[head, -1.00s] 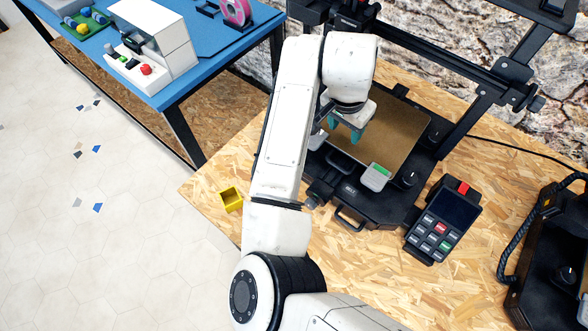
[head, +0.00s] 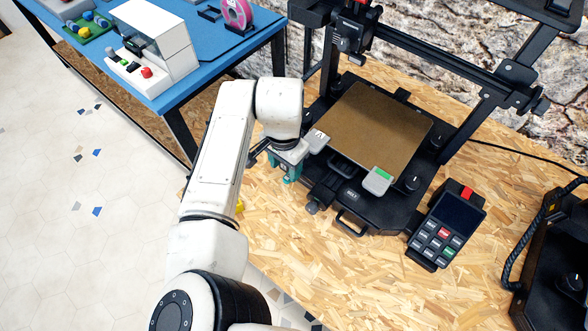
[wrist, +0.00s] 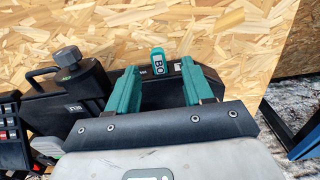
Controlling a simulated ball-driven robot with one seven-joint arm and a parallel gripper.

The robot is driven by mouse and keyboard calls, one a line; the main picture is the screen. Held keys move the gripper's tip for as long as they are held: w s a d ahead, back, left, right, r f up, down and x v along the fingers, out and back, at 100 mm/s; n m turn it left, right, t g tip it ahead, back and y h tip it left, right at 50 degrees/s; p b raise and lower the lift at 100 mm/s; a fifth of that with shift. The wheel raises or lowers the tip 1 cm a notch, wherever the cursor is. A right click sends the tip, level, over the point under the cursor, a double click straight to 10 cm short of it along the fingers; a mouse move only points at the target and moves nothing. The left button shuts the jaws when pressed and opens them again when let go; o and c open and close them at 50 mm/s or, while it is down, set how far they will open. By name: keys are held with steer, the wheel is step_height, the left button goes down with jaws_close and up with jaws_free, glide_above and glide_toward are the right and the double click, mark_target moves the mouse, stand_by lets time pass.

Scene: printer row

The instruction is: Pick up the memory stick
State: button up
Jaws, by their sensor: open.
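A small teal stick with a dark label and light lettering, which looks like the memory stick (wrist: 158,62), shows in the wrist view. It is at the edge of a black printer part (wrist: 150,92); I cannot tell whether it is plugged in or only beside it. My gripper (wrist: 160,68) has its two teal fingers apart, with the stick showing in the gap between their tips. I cannot tell whether the tips are at its height. In the head view my gripper (head: 287,180) is at the printer's left front corner, and the stick cannot be made out.
The printer (head: 372,125) stands right of my gripper, with a knob (head: 312,207) at its front. A yellow box (head: 240,207) is mostly hidden by my arm. The front wooden tabletop (head: 300,245) is clear.

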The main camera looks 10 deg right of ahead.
mark_target(287, 177)
step_height(287, 177, down, 4)
steer(key=shift+s+d+f, duration=0.1)
steer(key=shift+d, duration=0.05)
steer(key=shift+c, duration=0.2)
jaws_close()
